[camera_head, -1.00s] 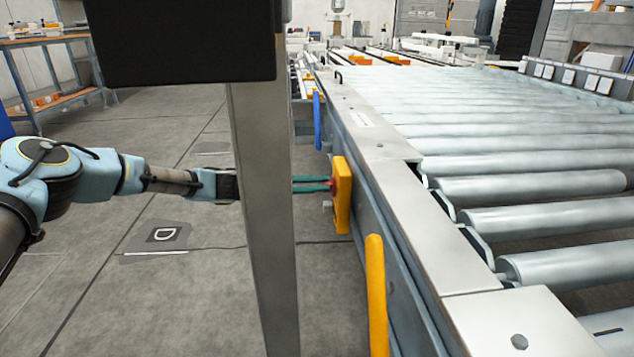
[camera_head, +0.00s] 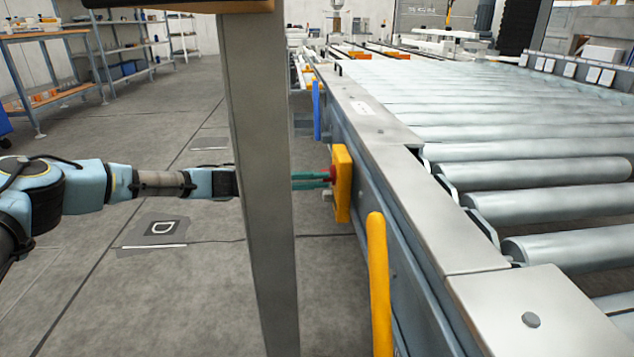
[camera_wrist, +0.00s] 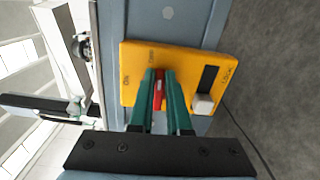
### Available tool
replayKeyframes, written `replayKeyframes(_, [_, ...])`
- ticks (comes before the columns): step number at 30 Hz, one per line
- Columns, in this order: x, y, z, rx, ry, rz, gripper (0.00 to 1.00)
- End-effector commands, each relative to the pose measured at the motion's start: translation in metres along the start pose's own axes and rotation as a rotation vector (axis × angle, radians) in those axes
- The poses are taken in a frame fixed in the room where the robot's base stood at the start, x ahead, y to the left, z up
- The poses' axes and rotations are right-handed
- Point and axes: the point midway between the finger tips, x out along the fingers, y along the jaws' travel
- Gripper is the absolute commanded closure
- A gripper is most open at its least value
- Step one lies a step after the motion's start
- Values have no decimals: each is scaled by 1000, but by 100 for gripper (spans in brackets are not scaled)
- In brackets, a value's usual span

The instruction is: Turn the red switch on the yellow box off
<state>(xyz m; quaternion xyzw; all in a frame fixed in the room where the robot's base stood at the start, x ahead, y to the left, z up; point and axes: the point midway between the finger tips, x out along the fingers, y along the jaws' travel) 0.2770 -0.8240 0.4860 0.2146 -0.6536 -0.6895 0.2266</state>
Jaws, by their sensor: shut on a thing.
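The yellow box (camera_head: 342,190) is mounted on the side of the conveyor frame, and it also shows in the wrist view (camera_wrist: 185,60). The red switch (camera_wrist: 159,88) sits on its face between my fingertips. My gripper (camera_head: 328,176) reaches the box from the left with its green fingers. In the wrist view my gripper (camera_wrist: 160,80) is shut on the red switch, one finger on each side. An ON label shows left of the switch. A white knob in a black slot sits on the box's right part. A grey post hides part of my wrist in the head view.
The roller conveyor (camera_head: 520,170) runs along the right. A grey post (camera_head: 258,200) stands in front of my arm. A yellow curved bar (camera_head: 378,280) and a blue one (camera_head: 316,110) are on the conveyor side. The floor at left is mostly clear, with shelves behind.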

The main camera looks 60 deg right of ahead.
Motion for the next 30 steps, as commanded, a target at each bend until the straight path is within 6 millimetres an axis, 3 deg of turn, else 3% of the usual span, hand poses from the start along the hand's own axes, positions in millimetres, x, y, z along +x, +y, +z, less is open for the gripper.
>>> replayKeyframes(21, [-1,-3,0,70,1,-2,100])
replayKeyframes(22, [-1,-3,0,70,1,-2,81])
replayKeyframes(30, [0,-2,0,69,1,-1,54])
